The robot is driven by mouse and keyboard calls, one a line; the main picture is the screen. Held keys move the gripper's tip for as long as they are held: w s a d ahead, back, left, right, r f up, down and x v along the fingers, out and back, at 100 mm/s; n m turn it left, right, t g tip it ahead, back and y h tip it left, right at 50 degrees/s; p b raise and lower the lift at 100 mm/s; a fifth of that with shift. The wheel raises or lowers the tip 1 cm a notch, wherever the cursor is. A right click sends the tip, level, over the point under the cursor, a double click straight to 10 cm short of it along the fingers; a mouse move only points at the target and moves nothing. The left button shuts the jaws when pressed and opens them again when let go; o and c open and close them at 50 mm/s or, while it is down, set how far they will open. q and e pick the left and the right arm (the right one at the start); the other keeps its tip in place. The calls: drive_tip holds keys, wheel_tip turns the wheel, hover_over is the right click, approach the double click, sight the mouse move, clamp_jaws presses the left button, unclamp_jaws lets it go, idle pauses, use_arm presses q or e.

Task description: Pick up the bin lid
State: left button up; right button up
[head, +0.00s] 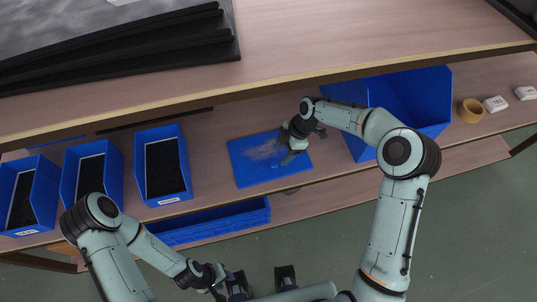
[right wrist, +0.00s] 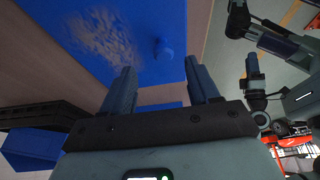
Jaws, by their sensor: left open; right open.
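The bin lid is a flat blue panel (head: 250,172) with a worn pale patch, lying on the lower shelf. In the right wrist view the lid (right wrist: 75,25) fills the upper left, with a small blue knob (right wrist: 164,50) on it. My right gripper (head: 292,154) is over the lid's right part in the head view. It is open, and in the right wrist view its fingers (right wrist: 163,85) stand apart with the knob beyond the gap; nothing is between them. My left gripper (head: 261,282) is open and empty, low in the head view, well away from the lid.
Blue bins with dark contents, one of them (head: 163,165), stand left of the lid. A large blue bin (head: 420,95) stands to the right, near a tan roll (head: 471,110). The wooden upper tabletop (head: 330,35) overhangs the shelf. A blue tray (head: 215,223) sits below.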

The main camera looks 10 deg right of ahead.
sight(274, 163)
drive_tip(key=shift+x, duration=0.9)
drive_tip(key=shift+s+a+x, duration=0.1)
drive_tip(key=shift+x, duration=1.2)
drive_tip(key=shift+s+a+x, duration=0.1)
drive_tip(key=shift+s+x, duration=0.05)
drive_tip(key=shift+x, duration=1.2)
drive_tip(key=shift+r, duration=0.15)
clamp_jaws()
